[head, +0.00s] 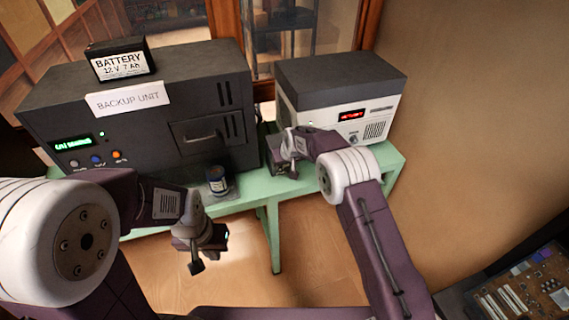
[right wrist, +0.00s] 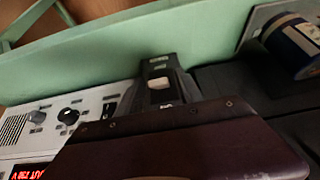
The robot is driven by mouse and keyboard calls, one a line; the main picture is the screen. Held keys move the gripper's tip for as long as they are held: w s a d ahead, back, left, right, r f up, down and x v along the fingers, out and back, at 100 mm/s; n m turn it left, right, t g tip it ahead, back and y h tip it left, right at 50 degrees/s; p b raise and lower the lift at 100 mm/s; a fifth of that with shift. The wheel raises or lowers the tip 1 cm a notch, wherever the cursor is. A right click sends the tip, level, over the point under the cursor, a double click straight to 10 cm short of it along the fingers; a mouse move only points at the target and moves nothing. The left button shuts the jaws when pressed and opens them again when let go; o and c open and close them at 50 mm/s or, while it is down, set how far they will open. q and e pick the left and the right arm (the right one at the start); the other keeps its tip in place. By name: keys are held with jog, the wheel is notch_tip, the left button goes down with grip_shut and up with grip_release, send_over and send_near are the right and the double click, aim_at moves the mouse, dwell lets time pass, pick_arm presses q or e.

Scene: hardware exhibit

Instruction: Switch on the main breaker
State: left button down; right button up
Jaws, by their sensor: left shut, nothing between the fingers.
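A small dark box that looks like the breaker (head: 272,152) stands on the green table between the grey backup unit and the white-fronted unit. My right gripper (head: 284,170) is over it in the head view and hides much of it. In the right wrist view, a black housing with a pale rocker-like part (right wrist: 158,84) shows just beyond my gripper body. Its switch position is unclear, and so is whether I touch it. The right fingertips are not clear. My left gripper (head: 208,252) is shut and empty, in front of the table.
The backup unit (head: 130,115) carries a battery (head: 120,62). A small blue-labelled can (head: 218,181) stands near the front edge of the green table (head: 240,200). The white-fronted unit (head: 360,122) has a lit red display. A circuit board (head: 530,290) lies at lower right.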

jog(key=v, duration=0.9)
jog(key=shift+b, duration=0.3)
